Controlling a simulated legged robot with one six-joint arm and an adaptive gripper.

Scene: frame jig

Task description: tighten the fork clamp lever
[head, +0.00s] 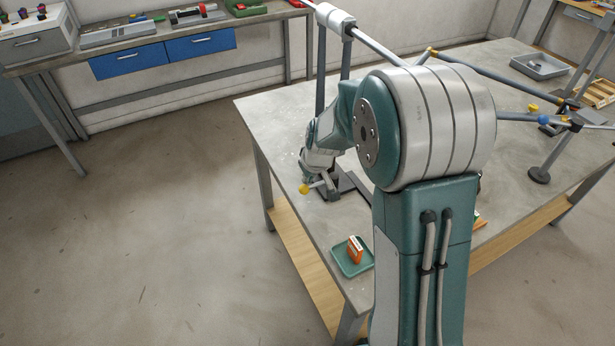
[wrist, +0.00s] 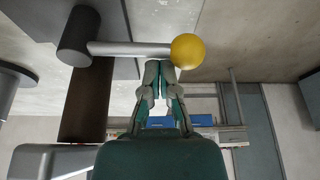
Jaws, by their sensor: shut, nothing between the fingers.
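A lever with a yellow ball knob (wrist: 188,50) on a grey rod (wrist: 130,48) runs sideways from a dark round pivot (wrist: 75,38) in the wrist view. My gripper (wrist: 161,72) is shut and empty, its fingertips close to the rod just left of the knob. I cannot tell whether they touch it. In the head view the yellow knob (head: 304,189) shows low at the near side of the frame stand, with my gripper (head: 309,178) beside it. My arm hides part of the stand and the clamp.
Frame tubes (head: 375,47) cross above. Another yellow knob (head: 533,107) and a blue knob (head: 543,120) are at right. Floor at left is clear.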

